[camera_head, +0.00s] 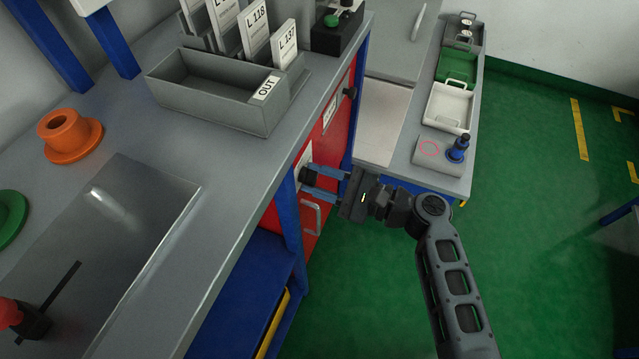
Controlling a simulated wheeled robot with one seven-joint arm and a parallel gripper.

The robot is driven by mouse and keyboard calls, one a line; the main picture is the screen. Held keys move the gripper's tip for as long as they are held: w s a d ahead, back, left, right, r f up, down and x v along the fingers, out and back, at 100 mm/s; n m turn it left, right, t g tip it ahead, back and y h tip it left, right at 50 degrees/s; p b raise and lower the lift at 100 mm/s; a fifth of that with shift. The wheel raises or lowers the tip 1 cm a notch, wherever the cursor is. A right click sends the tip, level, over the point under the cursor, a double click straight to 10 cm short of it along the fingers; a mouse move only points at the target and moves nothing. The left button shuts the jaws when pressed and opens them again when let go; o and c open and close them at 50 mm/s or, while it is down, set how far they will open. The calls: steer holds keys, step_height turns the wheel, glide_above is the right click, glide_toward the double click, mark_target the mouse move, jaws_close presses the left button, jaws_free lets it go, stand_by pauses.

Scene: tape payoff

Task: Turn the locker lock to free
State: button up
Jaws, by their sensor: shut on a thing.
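The red locker (328,150) is set under the grey bench top, its front facing right. A small black lock knob (306,174) sits on a pale plate (302,158) at the locker's near edge. My gripper (318,182) reaches in from the right, its two blue fingers closed around the knob. The fingers partly cover the knob, so which way it is turned cannot be told. A metal handle (312,214) is on the locker front just below the fingers. A second black knob (350,92) is higher on the front, apart from my gripper.
A grey tray marked OUT (215,105) with upright tags stands on the bench (190,160) above the locker. Orange (70,135) and green (10,218) spools lie at left. A side bench (400,150) with bins stands behind.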

steer(key=n+b, duration=0.6)
steer(key=shift+s+f, duration=0.1)
steer(key=shift+f, duration=0.3)
steer(key=n+b, duration=0.3)
steer(key=n, duration=0.1)
steer(key=shift+r, duration=0.1)
steer(key=shift+b, duration=0.35)
steer(key=o, duration=1)
steer(key=shift+o, duration=0.2)
steer(key=shift+r, duration=0.1)
steer(key=v, duration=0.7)
steer(key=shift+s+d, duration=0.15)
steer(key=shift+d, duration=0.15)
